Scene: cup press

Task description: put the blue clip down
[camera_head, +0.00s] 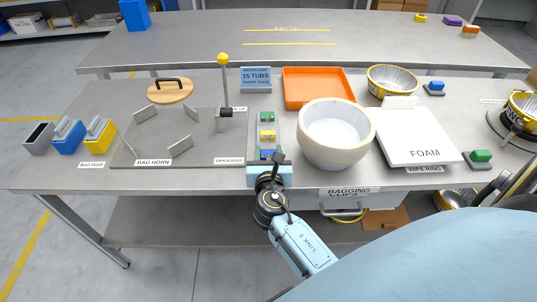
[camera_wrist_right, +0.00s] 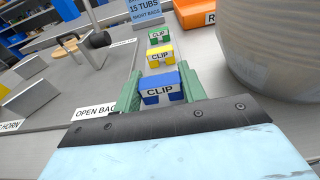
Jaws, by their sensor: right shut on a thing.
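The blue clip (camera_wrist_right: 160,90), labelled CLIP, sits between the two green fingers of my right gripper (camera_wrist_right: 159,84) in the right wrist view. The fingers are shut on its sides. In the head view my right gripper (camera_head: 270,160) is at the front end of a short row of clips, and the blue clip is mostly hidden there. The clip is upright at the row's near end; I cannot tell whether its base touches the surface. Behind it are a yellow clip (camera_wrist_right: 160,54) and a green clip (camera_wrist_right: 159,36). My left gripper is not in view.
A large cream tub (camera_head: 337,138) stands close to the right of my gripper. A grey board with upright plates (camera_head: 150,150) lies to the left. An orange tray (camera_head: 318,88) and a blue sign (camera_head: 256,79) are behind. A white FOAM block (camera_head: 418,138) is farther right.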

